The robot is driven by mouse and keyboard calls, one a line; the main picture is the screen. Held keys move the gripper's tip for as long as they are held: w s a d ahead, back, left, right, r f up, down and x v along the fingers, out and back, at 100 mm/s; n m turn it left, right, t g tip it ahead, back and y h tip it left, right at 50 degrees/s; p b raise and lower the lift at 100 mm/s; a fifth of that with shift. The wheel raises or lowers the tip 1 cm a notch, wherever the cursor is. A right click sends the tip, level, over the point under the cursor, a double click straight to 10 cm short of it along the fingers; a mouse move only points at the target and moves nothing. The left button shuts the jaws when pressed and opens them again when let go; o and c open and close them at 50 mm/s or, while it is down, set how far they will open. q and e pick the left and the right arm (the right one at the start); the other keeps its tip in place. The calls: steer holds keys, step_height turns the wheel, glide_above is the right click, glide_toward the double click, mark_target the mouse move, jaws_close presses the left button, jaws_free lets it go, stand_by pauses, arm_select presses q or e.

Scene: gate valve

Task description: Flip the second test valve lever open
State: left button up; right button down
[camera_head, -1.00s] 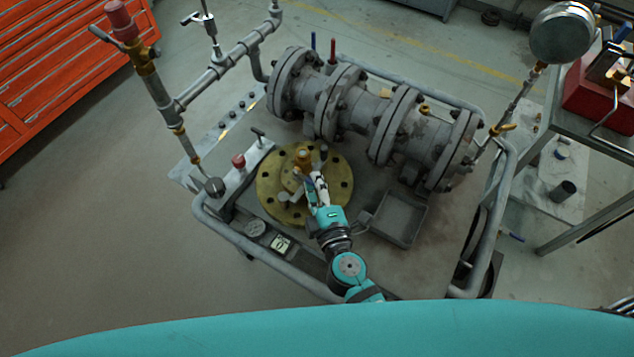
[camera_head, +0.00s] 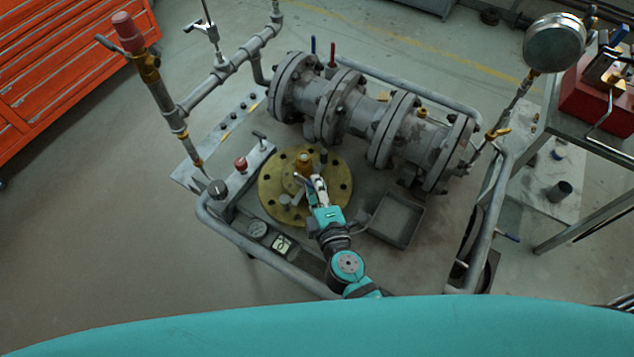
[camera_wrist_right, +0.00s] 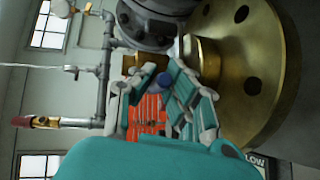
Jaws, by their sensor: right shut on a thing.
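The yellow brass flange (camera_head: 338,197) lies on the test stand, with a brass fitting (camera_head: 304,162) at its middle. My right gripper (camera_head: 316,182) reaches over the flange beside this fitting. In the right wrist view, my gripper (camera_wrist_right: 163,82) has its fingers closed in around a small blue-tipped part (camera_wrist_right: 163,80), apparently a lever handle. The fingers hide most of it, so its angle is unclear. A blue lever (camera_head: 313,44) and a red lever (camera_head: 333,53) stand upright behind the flanged pipe body, apart from my gripper. My left gripper is not in view.
The grey flanged pipe body (camera_head: 345,115) lies behind the flange. A grey tray (camera_head: 397,220) is to the right. A red-capped pipe (camera_head: 150,75) rises at the left and a round gauge (camera_head: 554,42) at the right. Grey rails (camera_head: 262,258) edge the stand.

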steer(key=r+p, duration=0.1)
steer(key=p, duration=0.2)
steer(key=r+n+g+p, duration=0.1)
steer(key=p, duration=0.3)
steer(key=shift+w+a+r+h, duration=0.15)
steer(key=shift+w+r+h, duration=0.05)
steer(key=shift+h, duration=0.1)
steer(key=shift+w+a+r+n+g+h+p, duration=0.1)
steer(key=shift+n+g+h+p, duration=0.25)
steer(key=shift+g, duration=0.25)
arm_select(q)
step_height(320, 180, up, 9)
steer(key=shift+p, duration=0.3)
arm_select(e)
steer(key=shift+w+a+r+n+g+h, duration=0.15)
steer(key=shift+a+r+n+g+h, duration=0.2)
steer(key=shift+n+g+h, duration=0.3)
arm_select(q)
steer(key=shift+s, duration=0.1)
arm_select(e)
steer(key=shift+w+r, duration=0.1)
steer(key=shift+r, duration=0.1)
steer(key=c, duration=1.7)
jaws_free()
steer(key=shift+o, duration=0.6)
steer(key=shift+s+d+f, duration=0.1)
steer(key=shift+s+f, duration=0.1)
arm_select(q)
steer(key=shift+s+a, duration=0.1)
